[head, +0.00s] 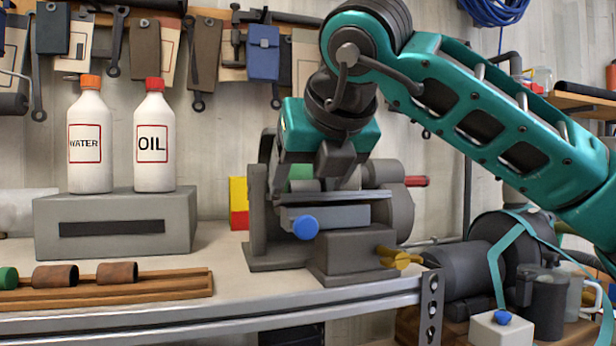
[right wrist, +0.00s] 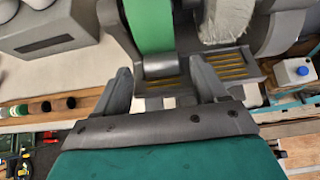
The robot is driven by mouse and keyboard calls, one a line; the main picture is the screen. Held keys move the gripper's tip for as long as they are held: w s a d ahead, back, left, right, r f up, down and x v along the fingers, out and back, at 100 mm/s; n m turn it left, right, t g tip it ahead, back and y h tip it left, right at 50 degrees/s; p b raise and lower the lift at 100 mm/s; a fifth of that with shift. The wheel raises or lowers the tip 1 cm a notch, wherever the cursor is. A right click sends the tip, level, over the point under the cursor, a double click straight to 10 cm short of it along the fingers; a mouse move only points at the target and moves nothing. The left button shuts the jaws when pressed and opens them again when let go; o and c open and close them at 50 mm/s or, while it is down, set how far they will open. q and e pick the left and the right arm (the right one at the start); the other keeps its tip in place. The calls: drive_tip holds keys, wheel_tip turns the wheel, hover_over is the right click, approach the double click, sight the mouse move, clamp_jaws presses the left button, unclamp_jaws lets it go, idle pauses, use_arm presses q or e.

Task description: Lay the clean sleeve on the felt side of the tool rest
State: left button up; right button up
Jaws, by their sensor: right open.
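My right gripper (head: 312,178) is over the front of the grey grinding machine (head: 395,212), fingers pointing down. In the right wrist view its fingers (right wrist: 162,92) are wide apart with nothing gripped. A short grey rounded piece (right wrist: 160,68) shows at the left part, below a green wheel or belt (right wrist: 148,22). I cannot tell whether it is the clean sleeve. Two rusty sleeves (head: 55,275) (head: 117,272) lie on the wooden rack (head: 160,287). My left gripper is not seen.
A water bottle (head: 90,140) and an oil bottle (head: 154,140) stand on a grey box (head: 115,222). A white buffing wheel (right wrist: 222,18) is right of the green one. A blue knob (head: 306,227) sticks out in front. The bench (head: 250,290) is clear between rack and machine.

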drive_tip(key=v, duration=1.2)
drive_tip(key=shift+s, duration=0.25)
